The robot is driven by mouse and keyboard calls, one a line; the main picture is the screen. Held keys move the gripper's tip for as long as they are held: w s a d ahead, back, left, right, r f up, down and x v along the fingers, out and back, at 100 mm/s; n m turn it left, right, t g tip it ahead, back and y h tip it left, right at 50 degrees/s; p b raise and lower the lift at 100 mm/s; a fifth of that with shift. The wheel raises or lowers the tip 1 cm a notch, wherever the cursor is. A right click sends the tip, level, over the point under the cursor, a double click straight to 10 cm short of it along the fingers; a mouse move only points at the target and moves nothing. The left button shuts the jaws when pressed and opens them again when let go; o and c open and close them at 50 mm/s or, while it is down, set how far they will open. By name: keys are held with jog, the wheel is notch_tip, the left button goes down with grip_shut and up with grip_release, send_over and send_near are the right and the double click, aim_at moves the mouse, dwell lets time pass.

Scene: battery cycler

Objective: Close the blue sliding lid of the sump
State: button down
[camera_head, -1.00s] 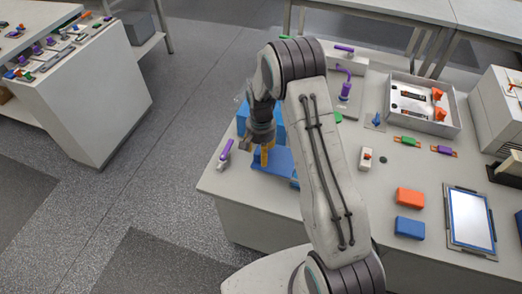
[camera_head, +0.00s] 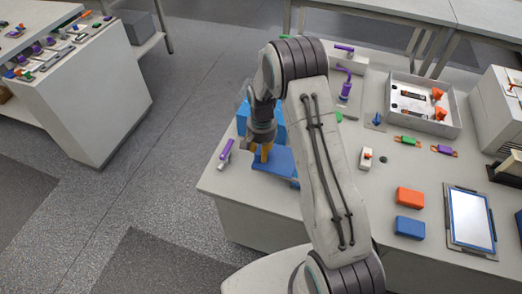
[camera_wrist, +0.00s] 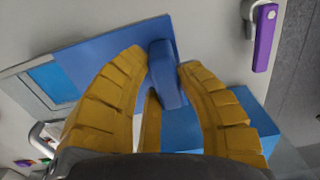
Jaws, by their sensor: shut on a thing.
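The blue sliding lid (camera_head: 281,162) lies at the near left of the bench, partly hidden by my arm. In the wrist view the lid (camera_wrist: 97,58) is a flat blue plate with a raised blue handle (camera_wrist: 166,75). The grey-rimmed sump (camera_wrist: 28,84) shows beside the lid, with a lighter blue opening uncovered at the left. My gripper (camera_head: 262,155) reaches down over the lid. In the wrist view its yellow fingers (camera_wrist: 164,70) are shut on the handle, one on each side.
A purple-handled lever (camera_head: 226,151) stands left of the lid near the bench edge; its purple handle (camera_wrist: 264,38) is at the upper right in the wrist view. A blue box (camera_head: 242,121) is behind my gripper. A white switch box (camera_head: 366,158) stands to the right.

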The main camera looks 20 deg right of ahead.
jog(key=s+d+b, duration=0.3)
jog(key=s+d, duration=0.4)
jog(key=d, duration=0.3)
jog(key=shift+s+d+b, duration=0.25)
jog(key=shift+s+b, duration=0.15)
jog(key=shift+f, duration=0.1)
jog(key=c, duration=1)
grip_release()
jog(key=shift+s+d, duration=0.1)
jog(key=shift+d, duration=0.1)
jog(key=shift+o, duration=0.8)
notch_tip(320, 180, up, 12)
